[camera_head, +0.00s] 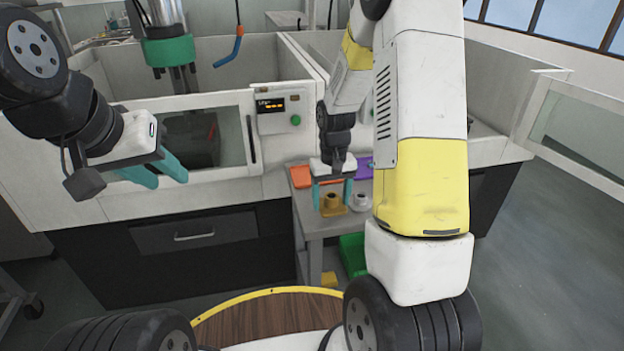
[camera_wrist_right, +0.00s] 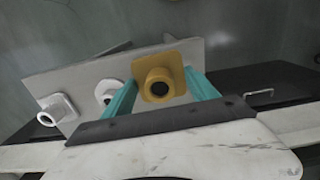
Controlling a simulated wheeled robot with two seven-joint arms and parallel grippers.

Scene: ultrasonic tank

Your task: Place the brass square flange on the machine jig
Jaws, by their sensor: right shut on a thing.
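The brass square flange (camera_head: 332,205) is at the small grey side table, with its round collar facing up. My right gripper (camera_head: 332,193) reaches down and is shut on it. In the right wrist view the brass flange (camera_wrist_right: 159,89) sits between the two teal fingers (camera_wrist_right: 160,95). I cannot tell whether it is clear of the tabletop. My left gripper (camera_head: 156,171) is empty, its teal fingers apart, in front of the left machine's window. Inside that machine a dark block (camera_head: 192,140) shows dimly; I cannot make out the machine jig for sure.
White flanges stand beside the brass one, one in the head view (camera_head: 360,202). An orange tray (camera_head: 301,176) and purple item (camera_head: 364,167) lie behind on the table (camera_head: 318,226). A green bin (camera_head: 352,254) is below. The machine's white front wall (camera_head: 268,186) stands left of the table.

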